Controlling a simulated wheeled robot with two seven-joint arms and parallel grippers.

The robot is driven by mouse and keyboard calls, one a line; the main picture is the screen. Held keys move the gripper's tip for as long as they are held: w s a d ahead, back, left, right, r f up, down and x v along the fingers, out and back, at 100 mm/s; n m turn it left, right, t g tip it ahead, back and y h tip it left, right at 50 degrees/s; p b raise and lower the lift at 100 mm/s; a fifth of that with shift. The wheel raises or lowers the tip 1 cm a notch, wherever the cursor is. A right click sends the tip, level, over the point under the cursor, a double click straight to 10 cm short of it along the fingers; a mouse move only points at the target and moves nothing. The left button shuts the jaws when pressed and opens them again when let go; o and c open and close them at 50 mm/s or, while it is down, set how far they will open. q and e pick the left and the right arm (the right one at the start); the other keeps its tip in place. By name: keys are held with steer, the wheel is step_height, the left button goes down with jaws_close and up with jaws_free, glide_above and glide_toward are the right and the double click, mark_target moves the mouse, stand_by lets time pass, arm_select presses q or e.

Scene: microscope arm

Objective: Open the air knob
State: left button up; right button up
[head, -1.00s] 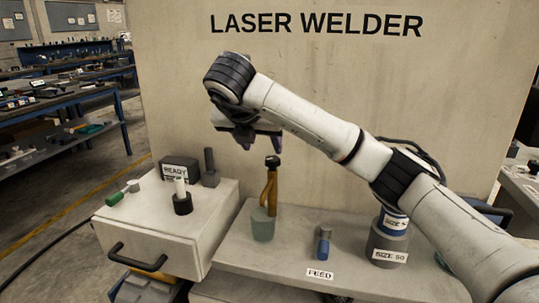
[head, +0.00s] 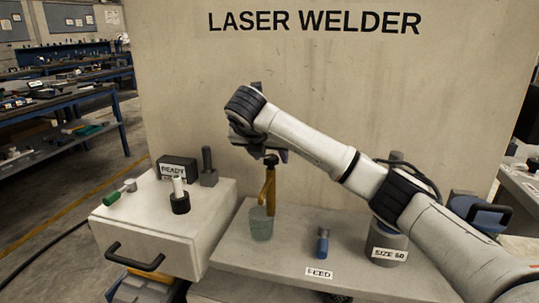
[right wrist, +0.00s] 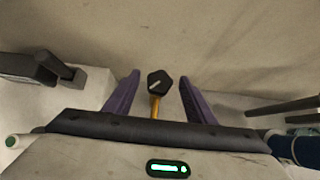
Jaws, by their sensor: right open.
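The black knob (head: 270,158) tops a brass-yellow pipe (head: 267,188) that rises from a grey-green cup (head: 261,223) on the shelf. I take this knob to be the air knob. My right gripper (head: 261,153) is just above the knob and hides part of its top. In the right wrist view the knob (right wrist: 160,81), dark and angular with a pale mark on top, lies between the two purple fingers of the open gripper (right wrist: 159,76). Gaps show on both sides, and no contact is visible. My left gripper is not in view.
The beige welder panel (head: 315,80) stands close behind. On the left, a white drawer box (head: 140,235) carries a READY block (head: 177,168) and several small posts. A blue-ended piece (head: 322,243) and a SIZE 50 canister (head: 386,248) stand on the shelf, right of the pipe.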

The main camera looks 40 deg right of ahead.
steer(key=c, duration=1)
steer(key=shift+c, duration=0.2)
